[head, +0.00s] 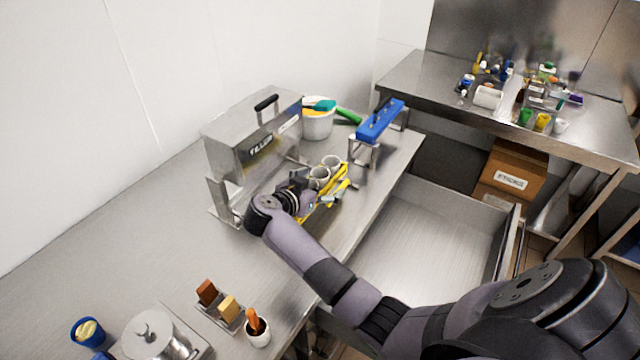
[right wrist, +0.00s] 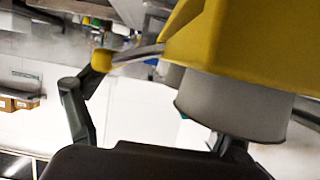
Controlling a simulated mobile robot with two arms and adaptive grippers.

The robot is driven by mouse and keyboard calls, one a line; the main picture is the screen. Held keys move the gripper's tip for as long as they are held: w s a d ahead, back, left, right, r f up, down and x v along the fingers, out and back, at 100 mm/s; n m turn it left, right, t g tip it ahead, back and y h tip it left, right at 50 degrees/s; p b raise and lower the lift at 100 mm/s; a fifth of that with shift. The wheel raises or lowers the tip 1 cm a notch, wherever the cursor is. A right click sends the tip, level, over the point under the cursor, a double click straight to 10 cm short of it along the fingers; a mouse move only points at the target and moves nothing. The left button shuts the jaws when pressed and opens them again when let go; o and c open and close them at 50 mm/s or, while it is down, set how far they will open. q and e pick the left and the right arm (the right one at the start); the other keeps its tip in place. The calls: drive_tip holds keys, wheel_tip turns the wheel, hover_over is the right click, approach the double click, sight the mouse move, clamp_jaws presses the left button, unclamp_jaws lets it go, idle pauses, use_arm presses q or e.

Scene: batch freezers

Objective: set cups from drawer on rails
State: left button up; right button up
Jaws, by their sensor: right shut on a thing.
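Two whitish cups show in the head view, a nearer cup (head: 319,178) and a farther cup (head: 332,162), at the yellow rails (head: 343,189) on the steel counter. My right gripper (head: 300,184) is beside the nearer cup, shut on a cup; the arm partly hides the grip. In the right wrist view a pale cup (right wrist: 235,105) is very close, below a large yellow part (right wrist: 250,45), with the gripper fingers (right wrist: 155,125) around the lower area. Exact contact is hard to see. The open drawer (head: 430,240) looks empty. My left gripper is out of view.
A steel filler machine (head: 250,135) stands close behind the gripper. A white bucket (head: 317,125) and a blue-topped stand (head: 380,122) are farther back. A pot (head: 150,335) and small holders sit at the front left. The counter's left part is clear.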

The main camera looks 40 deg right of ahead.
drive_tip(key=shift+f+b, duration=0.95)
drive_tip(key=shift+f, duration=2)
idle(0.6)
drive_tip(key=shift+f+p, duration=0.2)
drive_tip(key=shift+p, duration=0.15)
idle(0.5)
drive_tip(key=o, duration=1.1)
drive_tip(key=shift+s+a, duration=0.1)
drive_tip(key=shift+a, duration=0.2)
drive_tip(key=v, duration=0.7)
drive_tip(key=shift+r, duration=0.1)
drive_tip(key=shift+d, duration=0.1)
